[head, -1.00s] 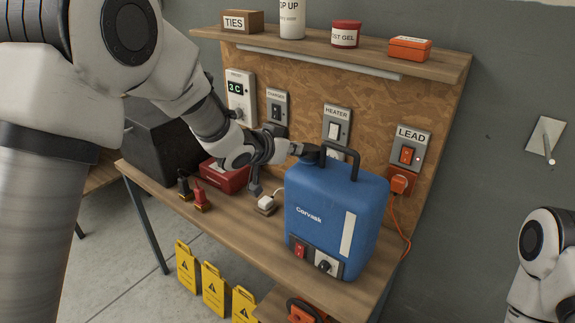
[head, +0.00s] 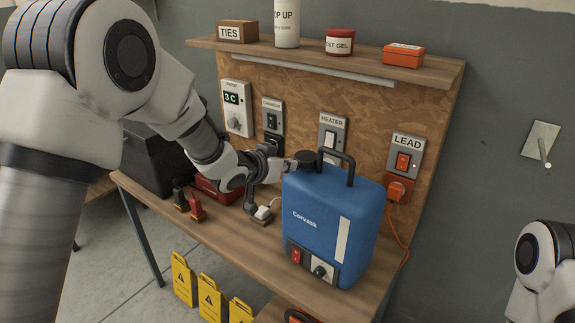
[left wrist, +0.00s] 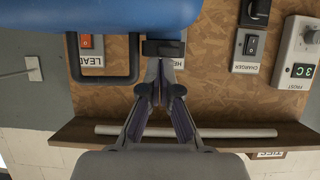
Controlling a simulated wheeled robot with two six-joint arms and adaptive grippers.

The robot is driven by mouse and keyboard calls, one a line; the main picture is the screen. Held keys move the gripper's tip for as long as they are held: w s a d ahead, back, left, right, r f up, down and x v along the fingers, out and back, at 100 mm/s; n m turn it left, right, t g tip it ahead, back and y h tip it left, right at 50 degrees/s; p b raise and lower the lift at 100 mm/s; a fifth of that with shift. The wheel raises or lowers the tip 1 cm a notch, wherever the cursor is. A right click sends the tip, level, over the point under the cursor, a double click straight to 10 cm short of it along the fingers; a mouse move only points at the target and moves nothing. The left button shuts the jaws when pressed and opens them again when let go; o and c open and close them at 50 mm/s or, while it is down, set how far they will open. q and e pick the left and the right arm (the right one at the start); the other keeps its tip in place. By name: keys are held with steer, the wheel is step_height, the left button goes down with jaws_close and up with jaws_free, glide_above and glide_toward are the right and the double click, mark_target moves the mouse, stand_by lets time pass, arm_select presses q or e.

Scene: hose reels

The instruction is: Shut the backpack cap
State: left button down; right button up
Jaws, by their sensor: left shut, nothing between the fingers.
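The blue backpack tank (head: 325,222) stands upright on the wooden bench. Its dark round cap (head: 306,158) sits at the top left, beside the black carry handle (head: 350,168). My left gripper (head: 284,168) is shut and empty, with its fingertips close to the cap's left side. In the left wrist view, which is upside down, the shut fingertips (left wrist: 160,72) point at the dark cap (left wrist: 163,48) under the blue tank (left wrist: 110,14). I cannot tell whether they touch it, nor whether the cap is fully seated. My right gripper is out of view.
Wall switches line the chipboard behind the tank, including the LEAD switch (head: 403,160) with an orange plug and cord. Red and black clamps (head: 197,210) and a white plug (head: 262,213) lie left of the tank. A shelf (head: 330,70) with containers runs above.

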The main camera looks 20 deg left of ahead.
arm_select(q)
step_height(320, 180, up, 5)
steer(key=p, duration=0.4)
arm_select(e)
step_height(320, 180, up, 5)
arm_select(q)
steer(key=s+f+b+v, duration=0.15)
steer(key=b+v, duration=0.25)
steer(key=v, duration=0.6)
steer(key=s+f+n+g+y+b, duration=0.1)
steer(key=s+f+g+b, duration=0.2)
steer(key=f, duration=1.4)
steer(key=s+f+n+g, duration=0.1)
steer(key=s+f+g, duration=0.4)
steer(key=f, duration=1.2)
steer(key=s+a+f+n+g+y+b, duration=0.1)
steer(key=s+a+f+g, duration=0.1)
steer(key=s+f, duration=0.6)
steer(key=s+a+f+n+g+y+b, duration=0.1)
steer(key=s+f, duration=0.7)
steer(key=s, duration=0.9)
steer(key=shift+s+a+f+n+g+y, duration=0.35)
steer(key=shift+a+g+y, duration=0.25)
steer(key=shift+y, duration=0.2)
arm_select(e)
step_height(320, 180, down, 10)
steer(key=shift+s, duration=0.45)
